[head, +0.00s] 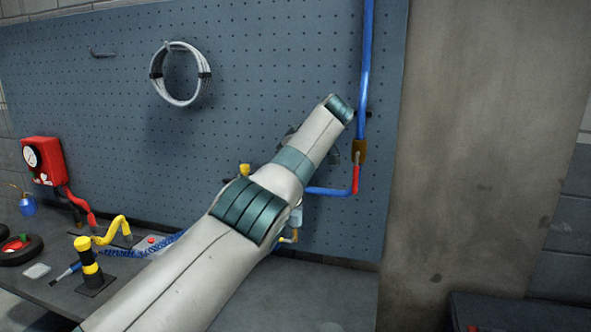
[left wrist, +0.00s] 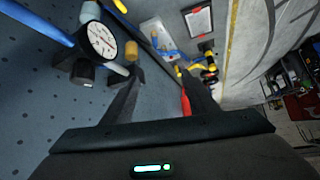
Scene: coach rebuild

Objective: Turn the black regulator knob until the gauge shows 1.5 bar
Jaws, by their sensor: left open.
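In the left wrist view the round white gauge (left wrist: 102,40) with a black rim sits at upper left. Its reading is too small to tell. A dark cylinder (left wrist: 83,73), which looks like the black regulator knob, sits just below it. My left gripper (left wrist: 163,80) is open and empty, its fingers to the right of the gauge and knob and apart from them. In the head view my left arm crosses the middle and hides the gauge and knob. Part of the regulator unit (head: 297,215) shows beside the arm. My right gripper is not in view.
A blue pipe (head: 364,80) with a red handle (head: 356,177) runs down the pegboard (head: 250,60). A cable coil (head: 180,75) hangs there. The bench (head: 340,290) holds a red box with a dial (head: 42,160), a yellow-black post (head: 88,262) and a coiled blue hose (head: 150,247).

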